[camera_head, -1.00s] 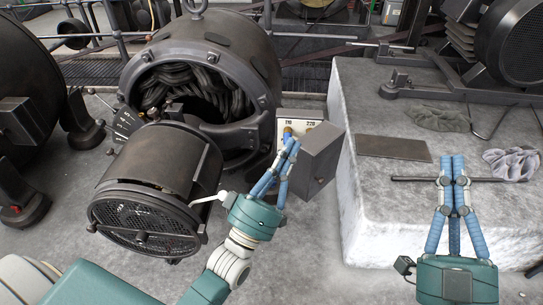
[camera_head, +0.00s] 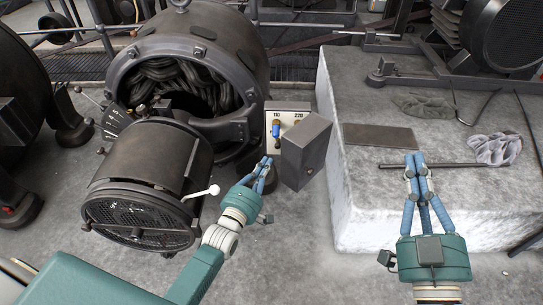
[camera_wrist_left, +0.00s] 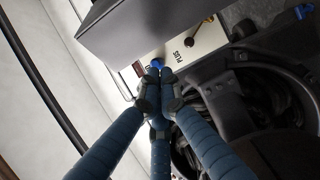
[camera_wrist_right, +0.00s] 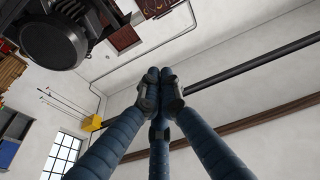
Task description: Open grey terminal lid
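A blue-handled part (camera_head: 276,130) sits on the panel under the 110 mark. My left gripper (camera_head: 266,161) is just below the panel and left of the lid, its fingers together with nothing seen between them. In the left wrist view the lid (camera_wrist_left: 150,30) is at the top, with the panel (camera_wrist_left: 205,42) beside it and the fingertips (camera_wrist_left: 160,74) close below. My right gripper (camera_head: 415,156) is shut and empty above the stone block.
The dynamo body (camera_head: 190,60) and its mesh-ended cylinder (camera_head: 150,185) stand left of the panel. The stone block (camera_head: 370,210) at right carries a flat plate (camera_head: 380,136), a rod (camera_head: 450,165) and rags (camera_head: 493,149).

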